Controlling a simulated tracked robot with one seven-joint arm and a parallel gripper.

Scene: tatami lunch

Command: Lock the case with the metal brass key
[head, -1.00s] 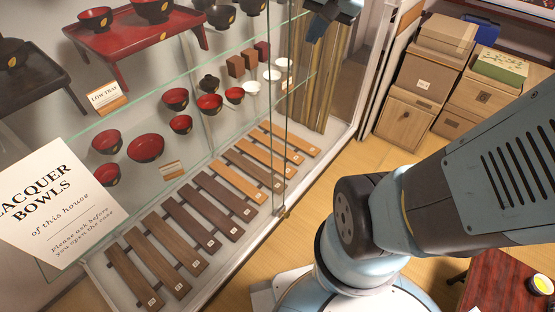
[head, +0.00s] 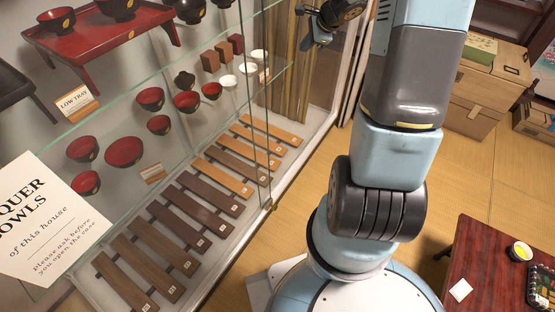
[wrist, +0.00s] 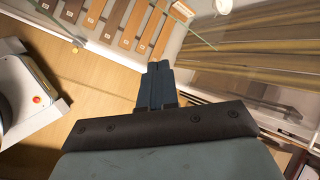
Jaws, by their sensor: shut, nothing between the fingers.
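The glass display case (head: 213,257) fills the left of the head view, with lacquer bowls on its shelf and wooden slats on its floor. A small brass-coloured fitting (head: 267,204) sits low at the front glass edge; I cannot tell whether a key is in it. No separate brass key can be made out. My gripper (head: 308,42) is high at the case's right end, in front of the brown curtain, well apart from the fitting. In the wrist view my gripper (wrist: 158,66) has its fingers together and empty, with the case floor beyond.
A paper sign (head: 40,222) covers the left glass. Wooden boxes (head: 470,100) are stacked at the back right.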

